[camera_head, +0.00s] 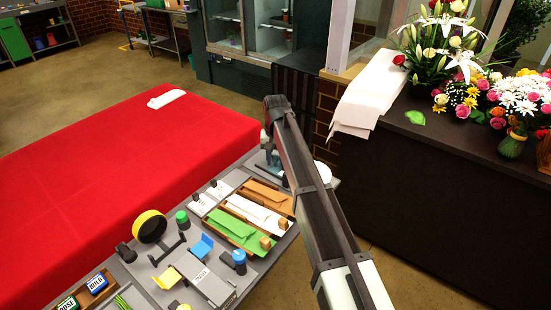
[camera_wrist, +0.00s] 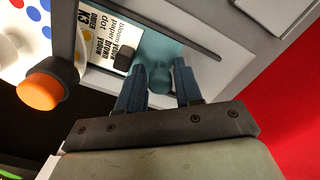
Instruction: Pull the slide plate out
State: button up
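A teal plate (camera_wrist: 180,45) with a teal knob (camera_wrist: 160,78), which looks like the slide plate, shows in the wrist view at the upper middle. My gripper (camera_wrist: 158,72) has its two blue fingers apart, one on each side of the knob. I cannot tell whether either finger touches it. In the head view my arm comes down over the grey work board (camera_head: 150,271), and a small teal part (camera_head: 267,160) shows beside the arm's far end. The fingertips are largely hidden there.
In the wrist view an orange knob (camera_wrist: 40,92) and a printed label card (camera_wrist: 108,38) lie left of the teal plate. In the head view, trays with green (camera_head: 232,230), white and brown sheets lie nearby. A red-covered table (camera_head: 110,180) adjoins; a dark flower counter (camera_head: 440,210) stands right.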

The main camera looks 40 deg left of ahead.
jog(key=shift+c, duration=0.2)
grip_shut()
jog(key=a, duration=0.7)
jog(key=shift+a, duration=0.4)
jog(key=shift+o, duration=0.2)
grip_release()
jog(key=shift+d, duration=0.1)
